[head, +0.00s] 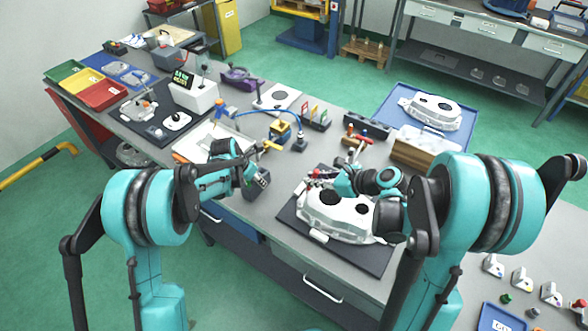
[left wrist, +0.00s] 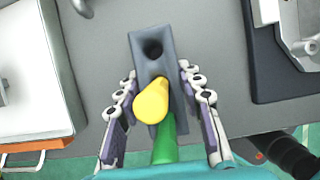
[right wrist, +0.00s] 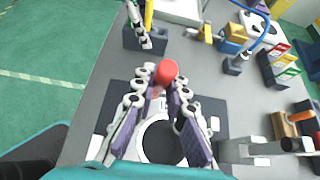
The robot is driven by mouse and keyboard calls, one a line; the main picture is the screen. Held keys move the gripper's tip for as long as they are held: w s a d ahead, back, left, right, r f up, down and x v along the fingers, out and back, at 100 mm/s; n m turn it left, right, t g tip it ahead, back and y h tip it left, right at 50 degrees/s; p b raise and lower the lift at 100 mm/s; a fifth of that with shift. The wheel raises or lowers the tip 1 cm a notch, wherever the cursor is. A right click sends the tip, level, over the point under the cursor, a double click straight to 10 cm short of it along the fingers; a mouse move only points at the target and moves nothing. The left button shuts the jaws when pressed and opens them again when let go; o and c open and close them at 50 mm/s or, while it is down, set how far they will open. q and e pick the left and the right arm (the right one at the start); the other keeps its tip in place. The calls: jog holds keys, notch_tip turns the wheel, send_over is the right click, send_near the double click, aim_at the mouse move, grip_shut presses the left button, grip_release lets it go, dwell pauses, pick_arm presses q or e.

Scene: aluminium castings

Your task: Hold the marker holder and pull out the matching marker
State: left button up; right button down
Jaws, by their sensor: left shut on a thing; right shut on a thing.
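The marker holder (left wrist: 150,72) is a dark grey block with one open, empty hole. A yellow marker (left wrist: 152,103) and a green marker (left wrist: 165,146) stand in it. My left gripper (left wrist: 161,88) is shut on the holder's sides; in the head view the holder (head: 257,184) is near the table's front edge. My right gripper (right wrist: 160,92) is shut on a red marker (right wrist: 166,73), whose rounded end points away from the gripper. In the head view the red marker (head: 312,184) is above the white casting, to the right of the holder and apart from it.
The white casting (head: 340,217) lies on a dark mat (head: 373,258) below my right gripper. A white tray (head: 200,137) is left of the holder. A blue-and-yellow tool (head: 280,131) and small colored-tag stands (head: 316,117) are behind. Bare table separates holder and mat.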

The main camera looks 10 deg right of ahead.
pick_arm(q)
jog(key=shift+a, duration=0.1)
pick_arm(e)
jog(key=shift+s+d+r+g+h, duration=0.4)
jog(key=shift+s+d+g+h, duration=0.1)
jog(key=shift+s+d, duration=0.2)
jog(key=shift+s+d+r+g+h, duration=0.4)
jog(key=shift+s+d+g+h, duration=0.15)
jog(key=shift+s, duration=0.15)
pick_arm(q)
jog(key=o, duration=1.3)
jog(key=v, duration=1.2)
